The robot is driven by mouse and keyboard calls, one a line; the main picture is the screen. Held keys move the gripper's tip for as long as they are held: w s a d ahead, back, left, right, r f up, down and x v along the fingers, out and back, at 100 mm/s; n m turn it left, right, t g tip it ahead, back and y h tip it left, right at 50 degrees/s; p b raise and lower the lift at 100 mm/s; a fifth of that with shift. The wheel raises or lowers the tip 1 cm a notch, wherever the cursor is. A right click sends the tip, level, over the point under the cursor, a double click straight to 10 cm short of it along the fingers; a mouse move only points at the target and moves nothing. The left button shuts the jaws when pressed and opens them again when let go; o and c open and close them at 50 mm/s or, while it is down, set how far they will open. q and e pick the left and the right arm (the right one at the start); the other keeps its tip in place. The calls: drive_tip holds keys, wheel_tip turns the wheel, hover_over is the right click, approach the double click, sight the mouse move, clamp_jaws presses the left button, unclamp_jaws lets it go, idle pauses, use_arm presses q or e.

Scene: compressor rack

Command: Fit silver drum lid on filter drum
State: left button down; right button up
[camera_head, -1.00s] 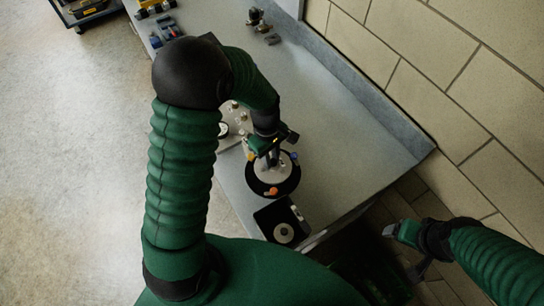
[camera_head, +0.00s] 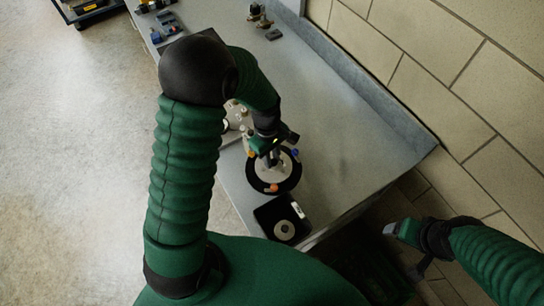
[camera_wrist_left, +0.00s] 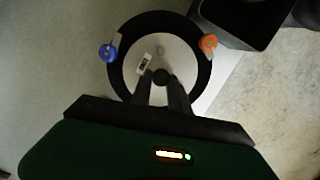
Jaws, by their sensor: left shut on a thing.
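The silver drum lid (camera_head: 268,173) is a pale disc with a dark knob, which shows in the left wrist view (camera_wrist_left: 176,52). It lies within the black rim of the filter drum (camera_head: 292,182), whose ring surrounds it in the left wrist view (camera_wrist_left: 205,85). Whether it is fully seated I cannot tell. My left gripper (camera_head: 272,160) is above the drum, its fingers shut on the lid's knob (camera_wrist_left: 161,77). Blue and orange clamps sit on the rim. My right gripper (camera_head: 390,230) hangs beyond the bench's right end, its jaw opening unclear.
Small parts (camera_head: 262,20) lie at the far end of the grey bench (camera_head: 335,130). A block wall (camera_head: 450,90) runs along the right. The bench middle is clear.

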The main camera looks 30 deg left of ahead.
use_arm(q)
drive_tip(key=shift+f, duration=0.1)
drive_tip(key=shift+f, duration=0.3)
drive_tip(key=c, duration=1.2)
unclamp_jaws()
drive_tip(key=shift+o, duration=0.2)
drive_tip(key=o, duration=0.4)
